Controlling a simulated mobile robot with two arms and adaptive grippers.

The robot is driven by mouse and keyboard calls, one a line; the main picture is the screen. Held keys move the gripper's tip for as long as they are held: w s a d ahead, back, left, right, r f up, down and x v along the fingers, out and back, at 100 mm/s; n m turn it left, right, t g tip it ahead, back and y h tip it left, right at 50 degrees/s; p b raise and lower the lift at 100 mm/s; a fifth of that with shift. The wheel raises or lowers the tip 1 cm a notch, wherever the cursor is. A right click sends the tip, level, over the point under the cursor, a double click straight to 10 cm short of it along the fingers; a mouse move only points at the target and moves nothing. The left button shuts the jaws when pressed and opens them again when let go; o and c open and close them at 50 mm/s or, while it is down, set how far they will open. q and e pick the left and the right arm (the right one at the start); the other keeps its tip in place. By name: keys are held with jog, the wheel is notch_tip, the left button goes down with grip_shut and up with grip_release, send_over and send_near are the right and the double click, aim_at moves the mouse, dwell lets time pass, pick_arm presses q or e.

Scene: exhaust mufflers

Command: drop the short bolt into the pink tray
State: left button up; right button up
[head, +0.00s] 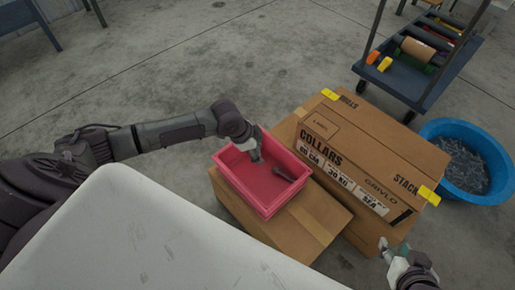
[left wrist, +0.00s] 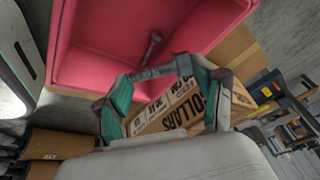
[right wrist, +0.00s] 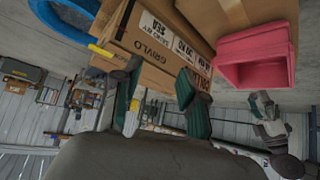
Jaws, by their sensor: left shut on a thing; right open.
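The pink tray (head: 234,189) sits on a cardboard box in the middle of the head view. My left gripper (head: 256,155) is over the tray's far left part. In the left wrist view its fingers (left wrist: 160,74) are shut on a grey bolt (left wrist: 153,73), held crosswise between the fingertips. Another grey bolt (head: 285,174) lies inside the tray towards the right; it also shows in the left wrist view (left wrist: 154,45). My right gripper (head: 391,250) is open and empty near the big box, and its spread fingers fill the middle of the right wrist view (right wrist: 158,80).
A large labelled carton (head: 350,150) with yellow tabs stands right of the tray. A blue tub (head: 448,130) of grey parts is on the floor beyond it. A dark cart (head: 405,84) stands at the back right. Open concrete floor lies behind the tray.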

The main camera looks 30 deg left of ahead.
pick_arm(q)
jog(key=shift+f+b, duration=0.3)
pick_arm(e)
jog(key=shift+w+a+r+t, duration=0.3)
jog(key=shift+w+r+t, duration=0.3)
jog(key=shift+w, duration=0.15)
jog(key=shift+w+a+r+t, duration=0.25)
jog(key=shift+w+r+t, duration=0.3)
jog(key=shift+w, duration=0.15)
pick_arm(q)
jog(key=o, duration=1.3)
jog(key=v, duration=1.2)
